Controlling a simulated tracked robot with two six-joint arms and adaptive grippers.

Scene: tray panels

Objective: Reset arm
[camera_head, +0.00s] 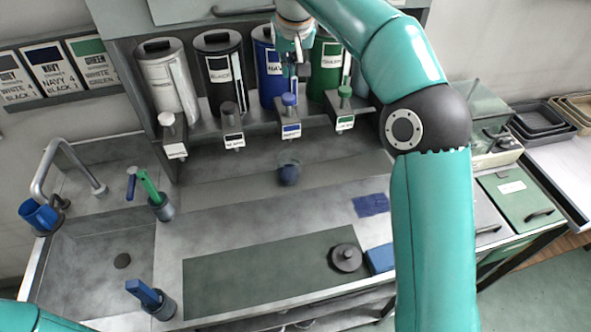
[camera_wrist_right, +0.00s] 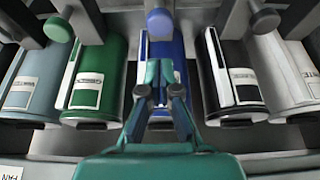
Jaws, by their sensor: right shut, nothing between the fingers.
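My right gripper (camera_head: 289,72) is raised in front of the navy canister (camera_head: 264,72), above the blue-topped dispenser tap (camera_head: 290,112). In the right wrist view the two fingertips (camera_wrist_right: 159,78) are together with nothing between them, and the blue knob (camera_wrist_right: 160,23) shows just beyond them. Contact with the canister or tap cannot be told. My right arm (camera_head: 432,225) reaches in from the lower right and hides part of the back shelf. Only a teal piece of my left arm shows at the lower left corner; its gripper is out of view.
White (camera_head: 166,82), black (camera_head: 217,68) and green (camera_head: 326,72) canisters stand beside the navy one, with taps below. A small cup with dark blue contents (camera_head: 288,173) is below the navy tap. A grey lidded disc (camera_head: 346,258) sits on the dark mat (camera_head: 260,275). A sink is left.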

